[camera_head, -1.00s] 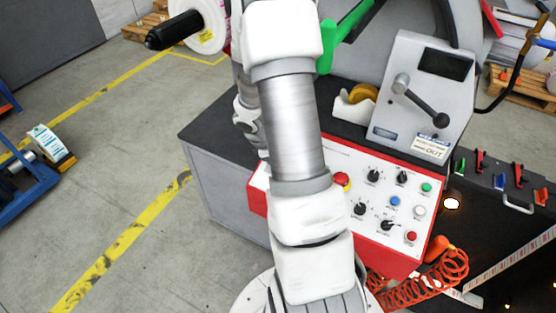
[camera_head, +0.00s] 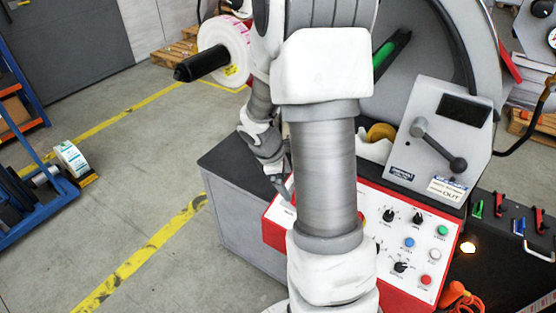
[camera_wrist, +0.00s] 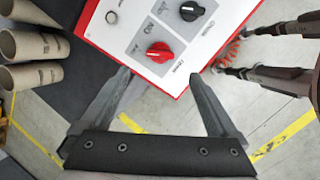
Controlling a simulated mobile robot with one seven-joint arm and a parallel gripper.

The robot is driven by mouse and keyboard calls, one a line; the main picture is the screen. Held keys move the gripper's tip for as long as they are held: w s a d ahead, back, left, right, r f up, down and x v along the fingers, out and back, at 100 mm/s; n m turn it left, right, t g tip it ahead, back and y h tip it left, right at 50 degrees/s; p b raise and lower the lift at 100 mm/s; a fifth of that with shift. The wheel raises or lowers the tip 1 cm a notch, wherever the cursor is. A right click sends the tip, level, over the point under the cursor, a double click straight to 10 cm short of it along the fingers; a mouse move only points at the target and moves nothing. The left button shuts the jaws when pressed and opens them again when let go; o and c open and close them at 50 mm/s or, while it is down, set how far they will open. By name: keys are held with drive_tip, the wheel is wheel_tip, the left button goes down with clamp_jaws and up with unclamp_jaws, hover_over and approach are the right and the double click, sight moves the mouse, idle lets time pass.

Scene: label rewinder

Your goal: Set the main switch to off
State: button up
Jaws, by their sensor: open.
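In the wrist view, a red rotary knob (camera_wrist: 160,52) sits on a grey plate near the edge of the white, red-rimmed control panel (camera_wrist: 120,40). It looks like the main switch, but its labels are too small to read and its setting is unclear. My gripper (camera_wrist: 158,77) is open and empty, with its fingers apart on either side of the knob's line and short of it. In the head view, my gripper (camera_head: 284,188) is near the left end of the control panel (camera_head: 383,275). My arm hides that part of the panel, including the red knob.
A black knob (camera_wrist: 190,10) is beside the red one. Several other knobs and buttons, such as a blue button (camera_head: 409,242), are on the panel. A grey lever box (camera_head: 437,150) stands behind it. Cardboard tubes (camera_wrist: 38,45) are at upper left in the wrist view.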

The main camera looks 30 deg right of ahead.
drive_tip(key=p+v, duration=0.1)
drive_tip(key=v, duration=0.7)
drive_tip(key=shift+r, duration=0.2)
